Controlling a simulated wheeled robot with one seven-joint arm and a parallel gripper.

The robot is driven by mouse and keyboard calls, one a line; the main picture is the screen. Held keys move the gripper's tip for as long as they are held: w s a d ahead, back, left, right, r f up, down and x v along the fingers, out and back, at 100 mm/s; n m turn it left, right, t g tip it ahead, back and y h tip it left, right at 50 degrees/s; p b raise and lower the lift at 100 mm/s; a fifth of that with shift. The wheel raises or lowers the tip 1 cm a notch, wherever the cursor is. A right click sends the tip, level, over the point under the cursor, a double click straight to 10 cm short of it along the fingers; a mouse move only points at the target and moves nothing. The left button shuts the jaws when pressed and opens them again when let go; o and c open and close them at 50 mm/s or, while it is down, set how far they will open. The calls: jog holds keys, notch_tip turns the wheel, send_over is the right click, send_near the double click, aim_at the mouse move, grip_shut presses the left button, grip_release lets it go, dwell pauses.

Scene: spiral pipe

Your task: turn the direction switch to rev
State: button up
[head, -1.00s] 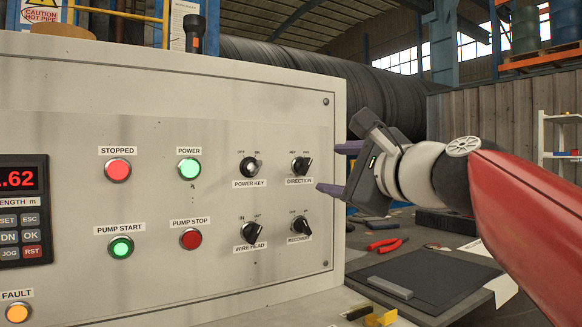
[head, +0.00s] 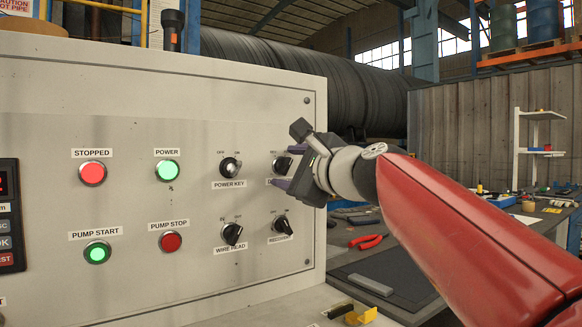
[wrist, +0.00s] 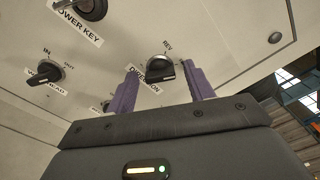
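The direction switch (head: 282,164) is a black rotary knob at the upper right of the grey control panel (head: 120,130). It also shows in the wrist view (wrist: 160,68), with "REV" above it and part of its "DIRECTION" label beside it. In the head view, my gripper partly covers the knob and its label. My gripper (head: 287,167) is at the panel with purple fingers apart. In the wrist view, the knob lies in the gap between the two fingertips (wrist: 162,76). Whether either finger touches it cannot be told. The knob's exact pointing is unclear.
The power key switch (head: 230,167) is just left, with the wire head switch (head: 232,233) and recovery switch (head: 281,224) below. Lit and red buttons fill the panel's left side. A workbench with red pliers (head: 366,242) lies to the right.

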jog(key=c, duration=0.9)
jog(key=shift+o, duration=0.2)
jog(key=shift+f+n+b, duration=0.1)
jog(key=shift+n+b, duration=0.2)
jog(key=shift+f+n+b, duration=0.1)
jog(key=shift+n+b, duration=0.5)
jog(key=shift+n, duration=0.4)
jog(key=n+b, duration=0.2)
jog(key=n, duration=0.1)
jog(key=shift+n, duration=0.3)
jog(key=n+b, duration=0.2)
jog(key=n, duration=0.3)
jog(key=shift+n, duration=0.3)
jog(key=shift+b, duration=0.3)
